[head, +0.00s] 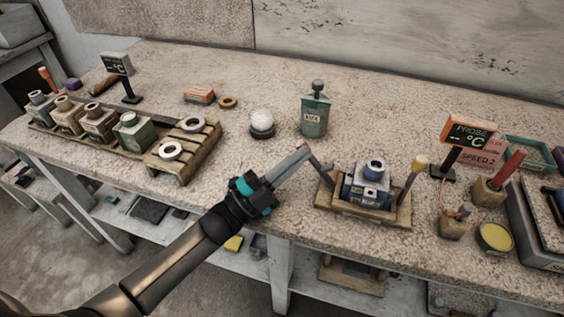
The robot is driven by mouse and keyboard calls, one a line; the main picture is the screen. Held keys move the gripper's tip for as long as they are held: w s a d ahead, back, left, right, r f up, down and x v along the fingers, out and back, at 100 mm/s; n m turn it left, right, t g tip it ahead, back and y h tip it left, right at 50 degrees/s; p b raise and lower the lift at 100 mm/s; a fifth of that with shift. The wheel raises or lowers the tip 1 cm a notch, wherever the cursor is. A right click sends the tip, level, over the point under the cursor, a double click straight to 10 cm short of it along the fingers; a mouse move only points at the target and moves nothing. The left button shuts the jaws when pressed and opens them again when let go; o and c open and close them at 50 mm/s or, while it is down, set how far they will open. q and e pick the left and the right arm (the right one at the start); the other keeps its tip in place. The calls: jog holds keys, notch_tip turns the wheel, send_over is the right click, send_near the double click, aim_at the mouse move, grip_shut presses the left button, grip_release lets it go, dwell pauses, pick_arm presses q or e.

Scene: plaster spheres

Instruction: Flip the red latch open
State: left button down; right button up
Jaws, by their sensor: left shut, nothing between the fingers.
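My left gripper (303,153) is shut and empty. It reaches over the bench's front edge, and its fingertips are at the upper end of a dark slanted lever (318,165). A small reddish spot shows at that end, partly hidden by the fingers; I cannot tell if it is the red latch or if they touch. The lever leans up and left from the left side of a wooden cradle (390,213). The cradle holds a blue-grey block (368,188) with a round collar on top. A yellow-topped peg (415,175) stands at its right. My right gripper is not in view.
A green canister (315,115) and a white sphere on a dark stand (262,122) stand behind my gripper. A wooden pallet (184,164) with rings is left. A probe display (467,134) and a red-handled tool (509,168) are right. Bench between is mostly clear.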

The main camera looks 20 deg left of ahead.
pick_arm(q)
jog(key=s+a+p, duration=0.1)
jog(key=s+a, duration=0.7)
jog(key=s, duration=0.2)
jog(key=shift+a+f, duration=0.15)
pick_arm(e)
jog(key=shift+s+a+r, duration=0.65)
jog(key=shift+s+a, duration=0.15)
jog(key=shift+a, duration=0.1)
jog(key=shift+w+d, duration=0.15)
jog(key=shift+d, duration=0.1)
